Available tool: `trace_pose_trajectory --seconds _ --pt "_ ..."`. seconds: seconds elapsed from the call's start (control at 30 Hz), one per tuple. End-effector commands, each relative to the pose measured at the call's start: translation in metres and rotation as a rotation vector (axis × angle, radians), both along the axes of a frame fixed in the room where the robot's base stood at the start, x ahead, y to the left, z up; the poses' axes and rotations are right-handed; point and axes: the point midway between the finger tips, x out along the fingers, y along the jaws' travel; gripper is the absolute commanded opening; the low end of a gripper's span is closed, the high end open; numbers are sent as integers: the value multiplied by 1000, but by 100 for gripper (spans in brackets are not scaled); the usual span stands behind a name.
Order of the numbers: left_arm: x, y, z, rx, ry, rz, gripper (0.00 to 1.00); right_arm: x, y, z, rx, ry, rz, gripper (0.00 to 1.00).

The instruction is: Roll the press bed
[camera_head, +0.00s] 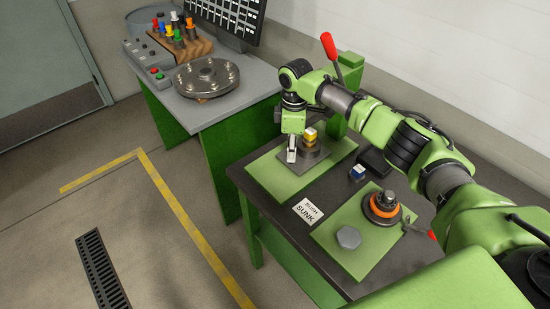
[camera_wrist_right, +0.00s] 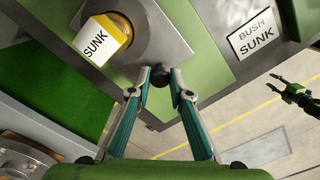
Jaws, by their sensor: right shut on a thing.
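The press bed, a grey plate (camera_head: 316,158), lies on a green mat on the dark table. A piece with yellow, white and dark parts (camera_head: 310,136) stands on it, and its white face reading SUNK (camera_wrist_right: 96,40) shows in the right wrist view. My right gripper (camera_head: 291,155) is at the bed's left edge. In the wrist view its fingertips (camera_wrist_right: 160,78) are shut on a small black knob (camera_wrist_right: 159,77) beside the bed's grey plate (camera_wrist_right: 165,25). My left gripper (camera_wrist_right: 277,88) shows small at the right of the wrist view, fingers apart and empty.
A BUSH SUNK card (camera_head: 307,212) lies on the table. A second green mat (camera_head: 340,258) holds a grey hexagonal piece (camera_head: 349,238) and a dark round fixture with an orange ring (camera_head: 382,207). A red-handled lever (camera_head: 329,46) rises behind. A blue-and-white cube (camera_head: 357,172) lies right of the bed.

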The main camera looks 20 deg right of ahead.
Motion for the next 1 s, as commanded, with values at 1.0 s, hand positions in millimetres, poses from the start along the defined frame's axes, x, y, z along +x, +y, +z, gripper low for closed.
trace_pose_trajectory --seconds 1.0 --pt "2 -1 -1 -1 -2 -1 40 2 -2 0 3 -1 5 36"
